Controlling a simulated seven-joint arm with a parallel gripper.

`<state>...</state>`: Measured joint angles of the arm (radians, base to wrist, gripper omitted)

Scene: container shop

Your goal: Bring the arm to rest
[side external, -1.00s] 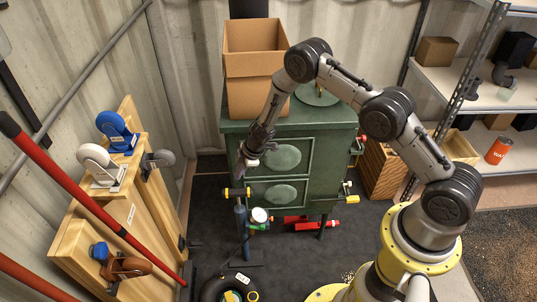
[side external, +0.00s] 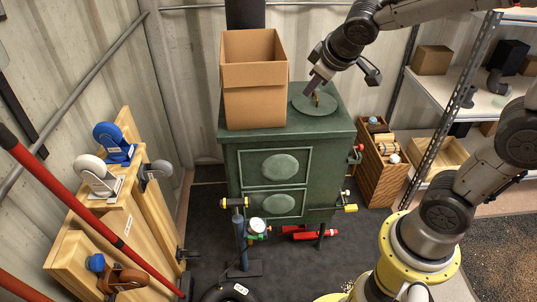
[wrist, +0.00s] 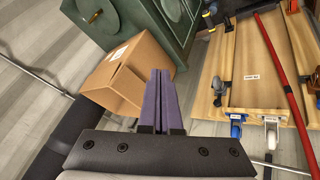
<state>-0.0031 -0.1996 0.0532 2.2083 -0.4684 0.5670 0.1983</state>
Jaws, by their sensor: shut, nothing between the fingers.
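My gripper (side external: 313,84) is in the upper right of the side external view, above the right part of the green stove's top. Its fingers point down and to the left, near the round lid (side external: 316,105) on the stove (side external: 232,165). In the wrist view my gripper (wrist: 162,75) shows its two purple-grey fingers together, with nothing between them. I cannot tell the exact gap between the fingertips and the lid.
An open cardboard box (side external: 255,98) stands on the stove's left, close beside my gripper. Wooden boards with casters (side external: 97,175) stand at the left. A wooden crate (side external: 385,175) and metal shelving (side external: 450,115) stand at the right. Dark floor lies in front.

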